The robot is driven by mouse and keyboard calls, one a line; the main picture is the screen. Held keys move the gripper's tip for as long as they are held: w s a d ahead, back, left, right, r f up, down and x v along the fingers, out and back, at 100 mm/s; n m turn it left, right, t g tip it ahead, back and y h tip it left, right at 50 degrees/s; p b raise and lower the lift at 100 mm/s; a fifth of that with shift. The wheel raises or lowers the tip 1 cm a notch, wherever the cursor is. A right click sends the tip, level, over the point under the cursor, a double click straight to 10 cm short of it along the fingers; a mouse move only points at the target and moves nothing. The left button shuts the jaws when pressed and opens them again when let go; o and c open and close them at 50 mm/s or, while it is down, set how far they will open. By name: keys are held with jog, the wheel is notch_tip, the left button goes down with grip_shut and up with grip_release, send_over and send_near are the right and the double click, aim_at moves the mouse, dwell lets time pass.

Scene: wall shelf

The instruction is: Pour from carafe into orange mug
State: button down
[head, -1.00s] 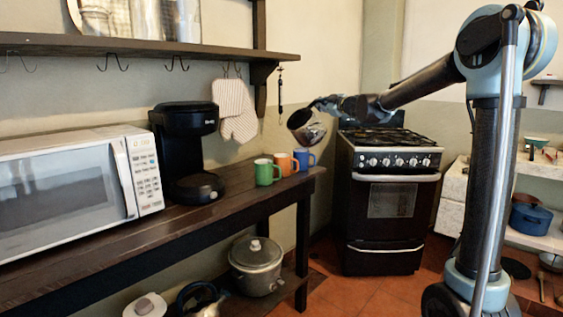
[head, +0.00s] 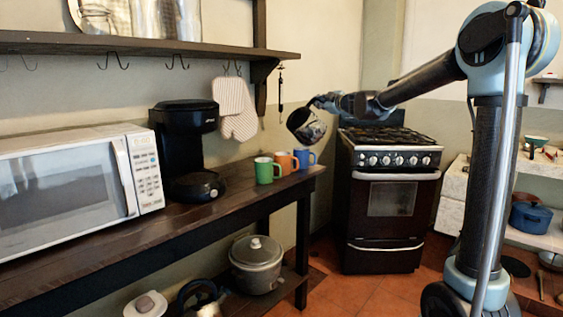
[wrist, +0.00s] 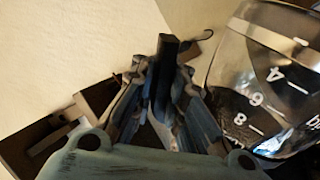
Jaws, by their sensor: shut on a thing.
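The glass carafe (head: 305,125) is held in the air, tilted, above the right end of the wooden counter. In the wrist view its glass side (wrist: 265,85) with white numbers and a metal band fills the right. My gripper (head: 328,101) is shut on the carafe's dark handle; it also shows in the wrist view (wrist: 168,85). The orange mug (head: 287,162) stands upright on the counter, between the green mug (head: 264,171) and the blue mug (head: 305,157). The carafe is above the mugs, apart from them, nearest over the blue one. I cannot see any stream of liquid.
A black coffee maker (head: 185,145) and a white microwave (head: 75,185) stand to the left on the counter (head: 150,232). A shelf (head: 140,46) with hooks and hanging mitts (head: 236,108) is above. A stove (head: 387,185) stands behind on the right.

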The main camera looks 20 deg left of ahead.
jog(key=shift+s+a+r+n+p, duration=0.35)
jog(key=shift+s+a+n+p, duration=0.4)
jog(key=shift+n+p, duration=0.25)
dwell(1.2)
jog(key=shift+s+a+r+n+h+p, duration=0.1)
jog(key=shift+s+a+n+h+p, duration=0.2)
jog(key=shift+s+a+n+p, duration=0.85)
dwell(2.7)
jog(key=shift+w+d, duration=0.3)
jog(key=w+d+m, duration=0.2)
jog(key=w+d+f+m, duration=0.1)
jog(key=w+d+m, duration=0.1)
jog(key=m, duration=0.1)
jog(key=shift+w+d+f, duration=0.15)
jog(key=w+d+f+m+y+b, duration=0.1)
jog(key=w+d+f+m+b, duration=0.5)
jog(key=f+m+b, duration=0.1)
jog(key=shift+w+f+m, duration=0.2)
jog(key=shift+f+m, duration=0.35)
jog(key=shift+f, duration=0.85)
